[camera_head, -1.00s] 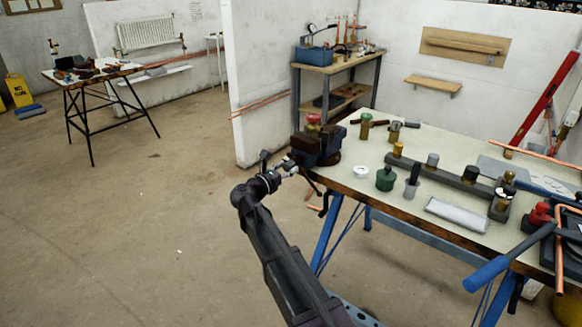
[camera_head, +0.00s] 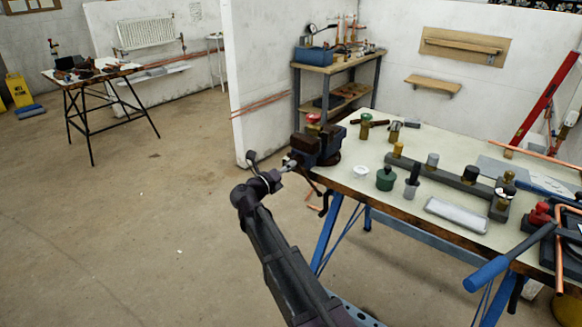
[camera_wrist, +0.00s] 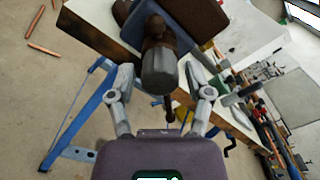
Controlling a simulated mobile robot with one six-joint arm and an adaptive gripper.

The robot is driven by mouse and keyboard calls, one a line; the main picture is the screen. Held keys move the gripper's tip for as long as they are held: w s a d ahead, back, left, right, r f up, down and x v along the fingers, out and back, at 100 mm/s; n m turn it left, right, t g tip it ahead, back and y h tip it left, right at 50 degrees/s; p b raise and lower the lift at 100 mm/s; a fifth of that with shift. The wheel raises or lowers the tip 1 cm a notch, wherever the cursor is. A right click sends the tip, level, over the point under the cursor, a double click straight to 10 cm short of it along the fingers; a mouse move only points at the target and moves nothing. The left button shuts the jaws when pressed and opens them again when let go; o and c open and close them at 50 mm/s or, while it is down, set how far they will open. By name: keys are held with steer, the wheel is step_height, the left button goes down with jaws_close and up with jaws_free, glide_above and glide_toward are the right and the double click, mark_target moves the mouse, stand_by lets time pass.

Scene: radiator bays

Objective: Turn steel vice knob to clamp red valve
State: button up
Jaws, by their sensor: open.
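The blue vice (camera_head: 328,150) sits at the near left corner of the workbench. The red valve (camera_head: 313,118) stands at the top of the vice; I cannot tell how tightly the jaws hold it. In the wrist view, the grey steel knob (camera_wrist: 158,74) faces me, with the blue vice body (camera_wrist: 195,22) behind it. My gripper (camera_wrist: 157,80) is open, with one finger on each side of the knob. Gaps show between the fingers and the knob. In the head view, my gripper (camera_head: 288,165) is at the front of the vice, and the knob is hard to make out.
The workbench (camera_head: 345,183) carries a green pot (camera_head: 385,179), a white ring (camera_head: 361,172) and a grey bar with several fittings (camera_head: 450,181). Its blue legs (camera_head: 334,235) stand below. Copper pipe pieces (camera_wrist: 43,49) lie on the floor. Open floor is at the left.

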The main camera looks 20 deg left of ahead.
steer(key=shift+w, duration=0.15)
stand_by(0.4)
jaws_close()
